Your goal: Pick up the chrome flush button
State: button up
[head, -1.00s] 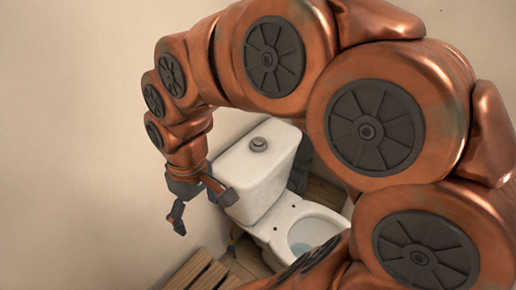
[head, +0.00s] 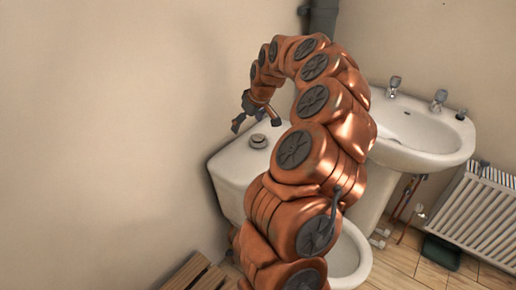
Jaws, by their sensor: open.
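The chrome flush button (head: 258,141) sits on top of the white toilet cistern (head: 229,178) in the head view. My gripper (head: 256,122) is open, with its two fingers spread apart. It appears just above and behind the button in the picture; I cannot tell the exact gap. Nothing shows between the fingers. My arm covers the right part of the cistern and much of the toilet bowl (head: 352,262).
A white washbasin (head: 425,150) with two taps stands to the right. A white radiator (head: 480,215) and a dark green box (head: 441,252) are at the far right. A wooden slatted piece (head: 190,274) lies at the lower left. A dark pipe (head: 323,18) runs up the wall.

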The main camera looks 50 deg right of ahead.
send_near(258, 138)
jog(key=shift+w+a+f+m+h, duration=0.1)
jog(key=shift+w+f+m+h, duration=0.15)
jog(key=shift+f, duration=0.35)
jog(key=shift+w+f+m+h, duration=0.15)
jog(key=shift+w+f, duration=0.1)
jog(key=shift+f, duration=0.35)
jog(key=shift+d+f, duration=0.2)
jog(key=shift+f, duration=0.05)
jog(key=shift+a+p+x, duration=0.15)
jog(key=shift+p+x, duration=0.15)
jog(key=shift+x, duration=1.55)
jog(key=shift+a+p+x, duration=0.15)
jog(key=shift+p+x, duration=0.15)
jog(key=shift+x, duration=1.5)
jog(key=shift+w, duration=0.1)
jog(key=c, duration=1.4)
